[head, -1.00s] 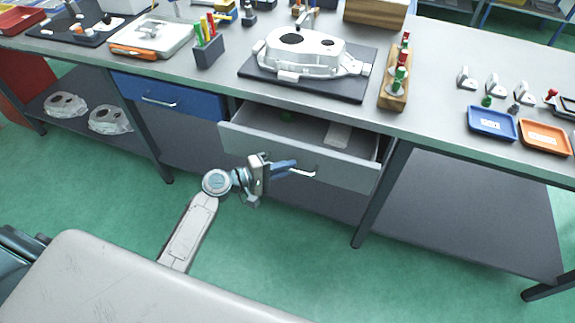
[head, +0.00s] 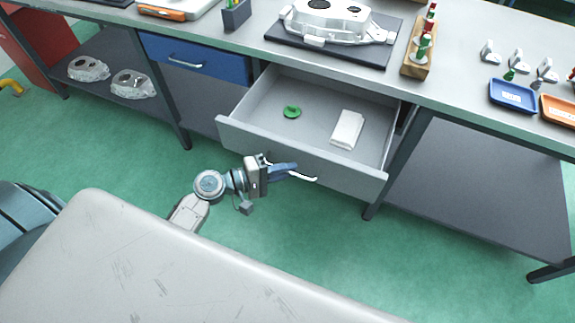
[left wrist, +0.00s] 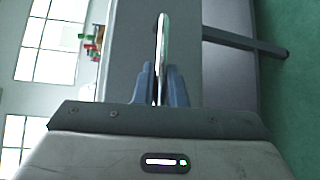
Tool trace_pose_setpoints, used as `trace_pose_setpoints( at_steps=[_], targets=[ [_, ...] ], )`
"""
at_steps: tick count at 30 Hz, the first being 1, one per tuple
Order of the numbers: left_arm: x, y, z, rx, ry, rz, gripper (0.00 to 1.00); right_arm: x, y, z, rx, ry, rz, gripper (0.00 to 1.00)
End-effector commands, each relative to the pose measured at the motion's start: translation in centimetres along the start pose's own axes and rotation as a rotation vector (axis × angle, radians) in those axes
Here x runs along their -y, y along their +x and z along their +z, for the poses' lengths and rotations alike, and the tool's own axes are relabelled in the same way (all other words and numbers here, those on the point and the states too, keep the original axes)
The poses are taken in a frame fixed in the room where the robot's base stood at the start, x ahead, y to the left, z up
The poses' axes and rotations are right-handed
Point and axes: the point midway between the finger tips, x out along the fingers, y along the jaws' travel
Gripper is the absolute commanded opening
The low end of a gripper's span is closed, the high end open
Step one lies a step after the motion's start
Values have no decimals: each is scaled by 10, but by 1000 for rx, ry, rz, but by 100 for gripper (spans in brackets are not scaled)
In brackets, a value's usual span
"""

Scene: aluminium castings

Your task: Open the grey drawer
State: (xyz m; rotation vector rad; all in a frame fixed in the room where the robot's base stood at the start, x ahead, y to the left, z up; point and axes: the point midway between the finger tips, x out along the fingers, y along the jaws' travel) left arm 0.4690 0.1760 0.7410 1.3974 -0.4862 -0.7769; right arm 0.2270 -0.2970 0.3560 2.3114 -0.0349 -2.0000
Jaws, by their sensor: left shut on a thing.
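The grey drawer (head: 330,172) stands well out from under the workbench in the head view. Inside it lie a green round item (head: 292,112) and a white folded cloth-like item (head: 347,129). My left gripper (head: 292,172) is at the drawer's front, shut on the pale bar handle (head: 303,177). In the left wrist view the handle (left wrist: 162,50) runs up between the two blue fingers (left wrist: 160,85), with the grey drawer front behind it. My right gripper is not in view.
A closed blue drawer (head: 195,60) is to the left. A bench leg (head: 390,175) stands right of the grey drawer. The benchtop holds a casting on a dark mat (head: 280,48), a wooden rack (head: 410,68) and a blue tray (head: 513,95). Green floor is clear in front.

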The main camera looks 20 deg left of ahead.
Motion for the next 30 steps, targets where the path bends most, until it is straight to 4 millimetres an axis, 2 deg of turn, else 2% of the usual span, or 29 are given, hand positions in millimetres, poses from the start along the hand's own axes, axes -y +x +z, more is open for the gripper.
trace_pose_setpoints(
  at_steps=[7,8,11,22,25,30],
  targets=[
    [0,0,0,0,0,-1,0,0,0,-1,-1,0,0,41],
    [0,0,0,0,0,-1,15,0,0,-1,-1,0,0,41],
    [0,0,0,0,0,-1,32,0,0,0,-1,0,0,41],
    [1,-4,0,0,1,-2,32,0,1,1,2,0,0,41],
    [3,-14,0,1,2,-4,32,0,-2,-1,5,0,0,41],
    [4,-39,-1,0,3,-6,32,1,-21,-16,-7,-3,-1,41]
  ],
)
